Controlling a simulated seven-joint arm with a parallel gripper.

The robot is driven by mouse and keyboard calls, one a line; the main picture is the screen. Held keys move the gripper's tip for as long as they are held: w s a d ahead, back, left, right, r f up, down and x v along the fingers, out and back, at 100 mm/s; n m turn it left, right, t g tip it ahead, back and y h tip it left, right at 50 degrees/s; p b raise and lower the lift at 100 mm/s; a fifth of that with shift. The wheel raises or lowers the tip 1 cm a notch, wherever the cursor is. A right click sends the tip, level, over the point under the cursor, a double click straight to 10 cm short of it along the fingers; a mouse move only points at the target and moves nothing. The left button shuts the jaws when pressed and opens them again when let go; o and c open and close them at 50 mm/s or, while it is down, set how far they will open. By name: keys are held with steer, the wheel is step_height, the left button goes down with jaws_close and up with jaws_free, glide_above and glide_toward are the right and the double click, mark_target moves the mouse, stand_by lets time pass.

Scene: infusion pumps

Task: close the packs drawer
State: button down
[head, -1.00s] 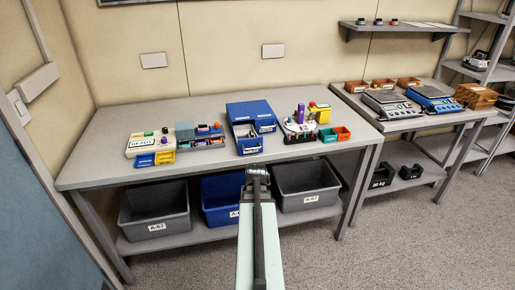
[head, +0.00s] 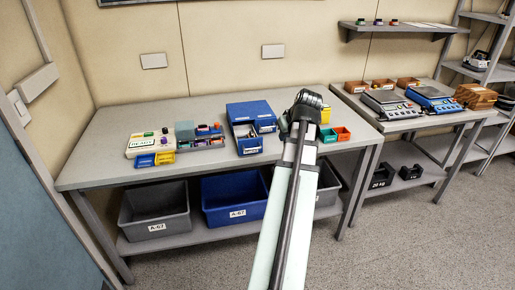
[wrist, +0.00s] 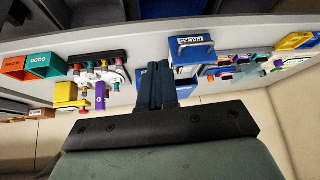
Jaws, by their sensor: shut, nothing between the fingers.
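A blue two-drawer cabinet (head: 250,110) stands on the bench. Its left drawer (head: 247,138) is pulled well out and its right drawer (head: 266,126) sticks out less. I cannot read for certain which label says packs. In the wrist view, the farther-out drawer (wrist: 190,48) shows its handle and white label, just right of my fingers. My gripper (wrist: 156,72) is shut and empty, in front of part of the cabinet in that view; I cannot tell whether it touches anything. In the head view my arm hides the fingers.
To the right of the cabinet are an orange bin (head: 342,133), a teal bin (head: 328,136) and a yellow box (head: 325,115). To the left are a white device (head: 148,145) and a rack of coloured items (head: 200,136). Tubs, including a blue one (head: 234,197), stand on the lower shelf.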

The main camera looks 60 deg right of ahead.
mark_target(249, 134)
steer(key=w+a+n+t+y, duration=0.1)
steer(key=w+a+n+y, duration=0.2)
steer(key=n, duration=1.2)
steer(key=x, duration=1)
steer(key=shift+w+d, duration=0.4)
steer(key=shift+w, duration=0.2)
steer(key=shift+w+d+f, duration=0.15)
steer(key=shift+w+d, duration=0.2)
steer(key=shift+w, duration=0.1)
steer(key=shift+w+d, duration=0.1)
steer(key=w+d, duration=1)
steer(key=shift+w+d, duration=0.4)
